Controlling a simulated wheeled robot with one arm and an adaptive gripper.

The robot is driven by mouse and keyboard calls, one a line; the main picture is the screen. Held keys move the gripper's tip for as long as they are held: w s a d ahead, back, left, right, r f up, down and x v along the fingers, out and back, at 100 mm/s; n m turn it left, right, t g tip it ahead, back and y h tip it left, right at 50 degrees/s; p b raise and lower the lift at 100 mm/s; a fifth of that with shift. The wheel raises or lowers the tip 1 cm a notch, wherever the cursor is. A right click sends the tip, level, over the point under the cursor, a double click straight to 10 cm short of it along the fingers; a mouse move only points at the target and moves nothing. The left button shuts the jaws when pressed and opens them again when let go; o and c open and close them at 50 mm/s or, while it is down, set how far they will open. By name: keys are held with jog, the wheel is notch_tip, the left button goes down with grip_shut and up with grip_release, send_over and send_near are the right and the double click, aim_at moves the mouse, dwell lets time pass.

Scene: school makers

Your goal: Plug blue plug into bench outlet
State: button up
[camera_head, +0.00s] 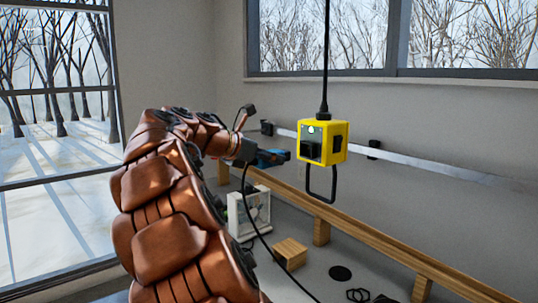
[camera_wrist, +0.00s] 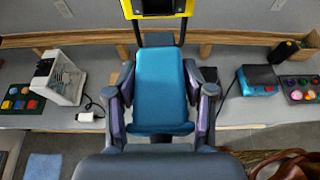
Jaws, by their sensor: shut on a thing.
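My gripper (camera_head: 281,156) is shut on the blue plug (camera_wrist: 160,88), with one finger on each side of it in the wrist view. Only a little blue of the plug shows in the head view (camera_head: 268,158). A yellow outlet box (camera_head: 338,141) hangs from a black cable just right of my gripper, with a dark socket block (camera_head: 311,149) on its near face and a black loop below. In the wrist view the yellow box (camera_wrist: 185,8) is cut off by the top edge, straight beyond the plug. The plug's far end appears apart from the box; its prongs are hidden.
A wooden rail (camera_head: 365,228) runs along the bench below the hanging box. On the bench stand a white machine (camera_head: 249,211) and a wooden block (camera_head: 290,252). A black cord (camera_head: 252,219) hangs down from near my gripper. A metal strip (camera_head: 420,168) crosses the wall behind.

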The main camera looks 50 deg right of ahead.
aim_at(289, 152)
jog(key=shift+s+d+b, duration=0.25)
jog(key=shift+d, duration=0.55)
jog(key=shift+s+d+b, duration=0.2)
jog(key=shift+d+b, duration=0.1)
jog(key=shift+d, duration=0.55)
jog(key=shift+s+d+b, duration=0.25)
jog(key=shift+d, duration=0.55)
jog(key=shift+s+d+r+p, duration=0.15)
jog(key=shift+d+p, duration=0.1)
jog(key=shift+p, duration=0.15)
jog(key=shift+d+p, duration=0.5)
jog(key=shift+d, duration=0.05)
jog(key=shift+p, duration=0.65)
jog(key=shift+s+d+p, duration=0.15)
jog(key=shift+d+p, duration=0.25)
jog(key=shift+d, duration=0.2)
jog(key=shift+s+d+p, duration=0.15)
jog(key=shift+d+p, duration=0.2)
jog(key=shift+d, duration=0.2)
jog(key=o, duration=1.4)
jog(key=shift+a, duration=0.15)
